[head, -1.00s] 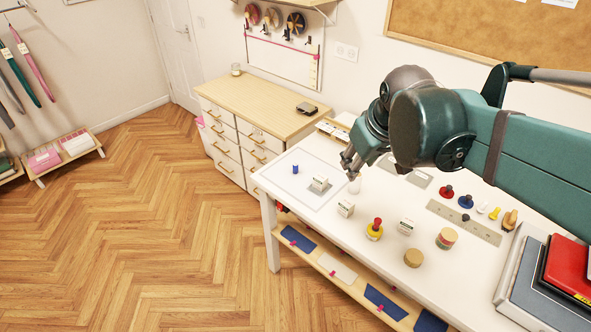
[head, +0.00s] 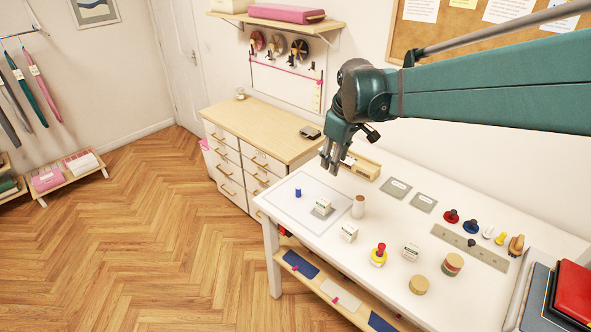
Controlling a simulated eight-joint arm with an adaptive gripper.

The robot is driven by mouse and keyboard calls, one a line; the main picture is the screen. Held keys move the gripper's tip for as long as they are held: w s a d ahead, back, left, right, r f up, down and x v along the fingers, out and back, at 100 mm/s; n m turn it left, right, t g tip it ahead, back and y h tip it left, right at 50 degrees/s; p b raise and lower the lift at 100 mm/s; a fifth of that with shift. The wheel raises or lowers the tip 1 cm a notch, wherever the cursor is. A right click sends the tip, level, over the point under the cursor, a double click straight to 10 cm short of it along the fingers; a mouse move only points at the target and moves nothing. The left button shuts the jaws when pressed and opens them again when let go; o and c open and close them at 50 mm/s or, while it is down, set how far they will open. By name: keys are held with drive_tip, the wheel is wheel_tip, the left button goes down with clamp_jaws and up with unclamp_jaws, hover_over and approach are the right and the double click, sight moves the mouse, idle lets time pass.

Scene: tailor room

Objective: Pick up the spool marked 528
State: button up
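My gripper (head: 329,169) hangs over the far left part of the white table (head: 340,250), with its fingers pointing down, apart and seemingly empty. A white spool-like cylinder with a brown top (head: 358,208) stands right of and below the gripper in the picture. A small blue cylinder (head: 298,192) stands on the outlined sheet at the left. A reddish-green banded cylinder (head: 452,264) and a tan round piece (head: 418,285) stand nearer the front right. No number 528 is readable, so I cannot tell which one bears it.
White labelled blocks (head: 348,233) stand among the pieces, one on a grey plate on the outlined sheet (head: 285,205). A yellow piece with a red knob (head: 378,255) stands mid-table. A ruler (head: 470,245), small knobs and books (head: 572,292) lie at the right.

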drive_tip(key=w+a+f+n+g, duration=0.1)
drive_tip(key=w+a+f+n, duration=0.1)
drive_tip(key=w+f, duration=0.4)
drive_tip(key=w+a+f+n+g, duration=0.1)
drive_tip(key=w+a+f+n, duration=0.15)
drive_tip(key=w, duration=0.55)
drive_tip(key=n+g, duration=0.1)
drive_tip(key=n, duration=0.3)
hover_over(298, 189)
drive_tip(key=w, duration=0.1)
wheel_tip(298, 189, down, 17)
drive_tip(key=shift+b, duration=0.4)
drive_tip(key=shift+f, duration=1.3)
drive_tip(key=shift+d+f, duration=0.1)
drive_tip(key=shift+f, duration=2.5)
drive_tip(key=c, duration=0.8)
